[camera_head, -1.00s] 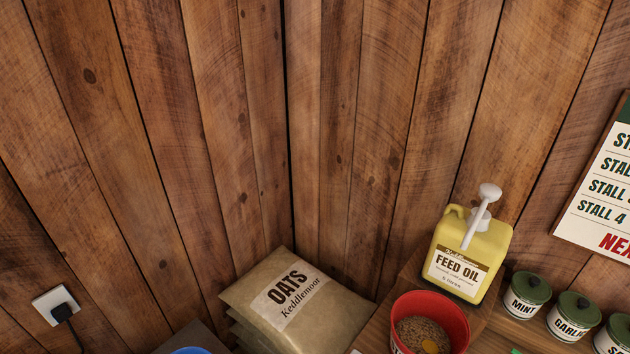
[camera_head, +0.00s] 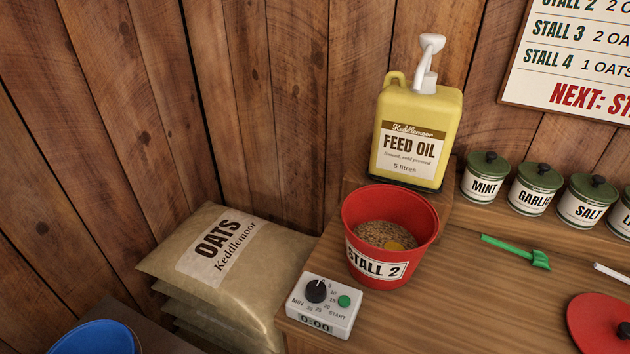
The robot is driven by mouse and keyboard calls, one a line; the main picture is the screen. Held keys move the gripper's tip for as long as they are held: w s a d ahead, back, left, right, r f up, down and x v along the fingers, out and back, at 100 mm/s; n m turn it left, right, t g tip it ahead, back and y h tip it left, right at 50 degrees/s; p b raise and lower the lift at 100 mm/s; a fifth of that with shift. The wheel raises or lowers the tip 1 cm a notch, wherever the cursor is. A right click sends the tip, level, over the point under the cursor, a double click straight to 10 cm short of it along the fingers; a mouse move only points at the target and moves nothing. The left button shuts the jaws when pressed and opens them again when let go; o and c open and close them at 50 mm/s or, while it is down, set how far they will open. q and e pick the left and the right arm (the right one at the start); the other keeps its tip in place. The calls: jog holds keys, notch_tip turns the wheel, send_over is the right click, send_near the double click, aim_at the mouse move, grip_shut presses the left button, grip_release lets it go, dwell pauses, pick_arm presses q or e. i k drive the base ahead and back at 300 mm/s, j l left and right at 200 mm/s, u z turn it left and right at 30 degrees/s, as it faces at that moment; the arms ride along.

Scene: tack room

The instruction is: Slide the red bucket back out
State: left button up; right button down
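The red bucket (camera_head: 425,222) stands upright on the wooden counter (camera_head: 460,290), near its left end. Its label reads STALL 2. It holds brown grain with a yellow patch on top. It stands just in front of the yellow feed oil jug (camera_head: 418,135), which has a white pump and sits on a raised wooden block (camera_head: 352,193). Neither of my grippers shows in the view.
A white timer (camera_head: 323,303) reading 0:00 stands left of the bucket. Green-lidded tins (camera_head: 484,178), a green scoop (camera_head: 515,251) and a red disc (camera_head: 600,322) lie to the right. Oats sacks (camera_head: 215,250) and a blue bucket (camera_head: 92,340) are at the left.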

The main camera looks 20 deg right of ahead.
aim_at(388, 230)
jog(key=j+z, duration=0.1)
jog(key=z, duration=1.15)
jog(key=k+l, duration=0.05)
